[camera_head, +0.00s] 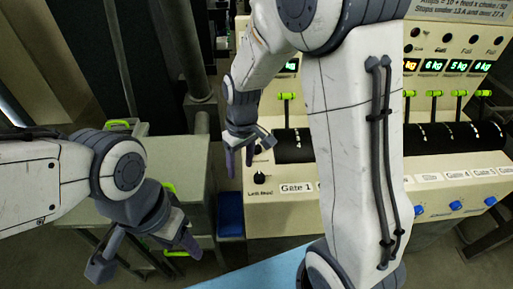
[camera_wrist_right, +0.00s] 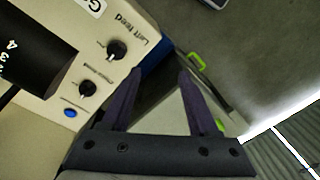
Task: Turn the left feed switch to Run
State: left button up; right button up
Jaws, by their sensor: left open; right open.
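The left feed switch is a small black knob (camera_head: 260,178) on the cream panel's left end, above a label that seems to read "Left feed". It also shows in the right wrist view (camera_wrist_right: 117,50), beside the readable "Left feed" label; its position markings are too small to read. My right gripper (camera_head: 239,162) is open and empty, just left of and above the knob. In the wrist view its fingers (camera_wrist_right: 157,80) stand apart, with the knob outside them to the left. My left gripper (camera_head: 145,255) is open and empty at the lower left, away from the panel.
A second black knob (camera_wrist_right: 87,88) and a blue button (camera_wrist_right: 70,113) sit near the switch. A black roller (camera_head: 290,146) runs along the machine. Green-handled levers (camera_head: 460,94) stand behind. A grey-green cabinet (camera_head: 170,160) is left of the panel. My right arm hides the panel's middle.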

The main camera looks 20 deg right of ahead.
jog(key=m+p, duration=0.1)
jog(key=p, duration=0.2)
send_near(259, 173)
pick_arm(q)
notch_tip(259, 173, up, 7)
jog(key=p, duration=0.2)
pick_arm(e)
jog(key=f, duration=0.9)
jog(key=shift+s+a+f, duration=0.1)
jog(key=shift+a+f, duration=0.2)
jog(key=shift+f, duration=0.05)
grip_shut()
pick_arm(q)
jog(key=shift+f, duration=0.1)
